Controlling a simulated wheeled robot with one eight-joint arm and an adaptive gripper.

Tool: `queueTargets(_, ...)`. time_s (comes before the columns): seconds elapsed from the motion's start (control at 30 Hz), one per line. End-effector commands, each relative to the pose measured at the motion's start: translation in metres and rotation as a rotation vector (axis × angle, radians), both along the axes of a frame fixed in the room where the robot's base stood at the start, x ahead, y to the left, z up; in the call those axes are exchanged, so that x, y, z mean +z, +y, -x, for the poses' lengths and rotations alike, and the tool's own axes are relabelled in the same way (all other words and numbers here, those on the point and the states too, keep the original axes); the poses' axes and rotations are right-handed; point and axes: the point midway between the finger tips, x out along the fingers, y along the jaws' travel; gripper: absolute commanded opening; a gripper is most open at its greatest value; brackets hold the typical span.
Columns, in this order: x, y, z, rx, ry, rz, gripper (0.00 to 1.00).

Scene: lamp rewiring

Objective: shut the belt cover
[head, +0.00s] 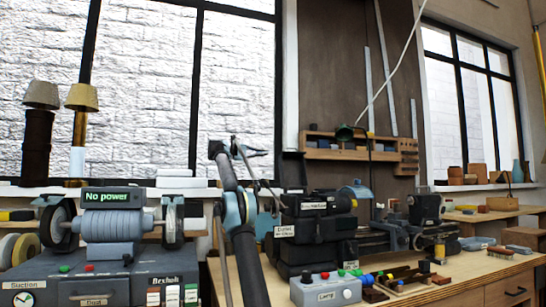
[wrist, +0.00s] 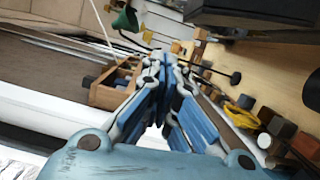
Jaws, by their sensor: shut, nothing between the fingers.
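The belt cover seems to be the dark flat panel (head: 293,170) standing upright at the left end of the black lathe (head: 315,222). It looks raised, with the dark headstock below it. My gripper (head: 262,153) is up in front of the window, left of the panel and apart from it in the picture. In the wrist view my gripper (wrist: 160,62) has its blue-padded fingers drawn together at the tips, with nothing between them. A dark box-like part (wrist: 250,14) fills the top right of the wrist view; I cannot tell whether it is the cover.
A thin rod with a black knob (wrist: 236,77) shows beyond my fingers. A grey control box (head: 325,290) stands at the bench front. A wooden wall rack (head: 350,153) hangs behind. A grinder (head: 110,225) reading "No power" stands at left.

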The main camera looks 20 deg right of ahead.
Motion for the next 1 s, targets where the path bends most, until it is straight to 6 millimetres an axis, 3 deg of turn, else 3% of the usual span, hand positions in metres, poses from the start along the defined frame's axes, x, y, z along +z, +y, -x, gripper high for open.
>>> queueTargets(0.23,0.001,-0.025,0.007,-0.001,0.0,0.0,0.0)
queueTargets(0.63,0.001,-0.089,0.021,0.005,0.0,0.0,0.0)
queueTargets(1.0,0.004,-0.087,0.047,0.008,0.0,0.0,0.0)
